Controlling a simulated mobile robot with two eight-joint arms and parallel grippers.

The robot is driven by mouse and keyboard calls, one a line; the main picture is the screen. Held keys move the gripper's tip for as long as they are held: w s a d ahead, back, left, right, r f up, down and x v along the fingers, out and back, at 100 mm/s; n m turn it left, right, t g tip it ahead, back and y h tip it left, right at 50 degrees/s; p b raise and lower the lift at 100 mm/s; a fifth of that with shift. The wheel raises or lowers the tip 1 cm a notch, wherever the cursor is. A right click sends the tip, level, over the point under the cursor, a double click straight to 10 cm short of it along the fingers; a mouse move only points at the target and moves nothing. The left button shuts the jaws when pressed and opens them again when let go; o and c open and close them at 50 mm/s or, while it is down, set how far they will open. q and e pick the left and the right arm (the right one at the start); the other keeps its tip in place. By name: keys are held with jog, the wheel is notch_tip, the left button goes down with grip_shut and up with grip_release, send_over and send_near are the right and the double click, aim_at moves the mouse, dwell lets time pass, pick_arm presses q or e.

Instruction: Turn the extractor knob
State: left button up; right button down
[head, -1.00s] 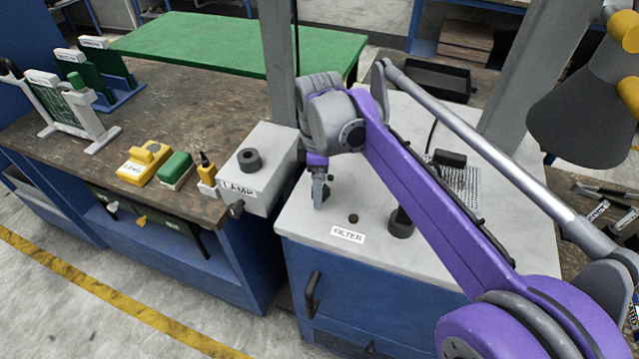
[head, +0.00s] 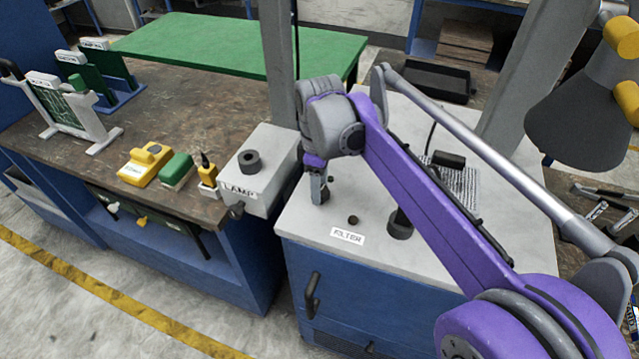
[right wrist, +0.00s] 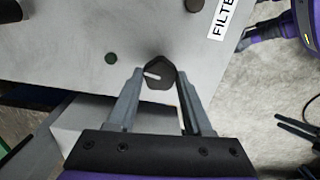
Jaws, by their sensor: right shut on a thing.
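The extractor knob (right wrist: 160,76) is a small dark knob with a white pointer line, on the pale grey cabinet top (right wrist: 75,45). In the right wrist view my right gripper (right wrist: 161,74) has one finger on each side of it and is shut on it. The pointer lies toward the left finger. In the head view my right gripper (head: 318,197) points down at the cabinet top (head: 300,215), and its fingers and wrist hide most of the knob. My left gripper is not in view.
A FILTER label (head: 347,235) and a small dark stub (head: 353,219) are in front of my gripper. A dark cylinder (head: 401,224) stands to the right. The grey LAMP box (head: 266,165) stands close on the left. A dark lamp shade (head: 577,122) hangs at right.

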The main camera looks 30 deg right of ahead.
jog(key=m+p, duration=0.1)
jog(key=m, duration=0.2)
jog(key=shift+m, duration=0.3)
jog(key=m+p, duration=0.1)
jog(key=m, duration=0.3)
jog(key=shift+m, duration=0.3)
jog(key=m, duration=0.3)
jog(key=shift+m, duration=0.3)
jog(key=shift+d+m+p, duration=0.1)
jog(key=shift+m+p, duration=0.4)
jog(key=shift+m, duration=1.7)
jog(key=shift+c, duration=1.5)
grip_release()
jog(key=shift+r, duration=0.1)
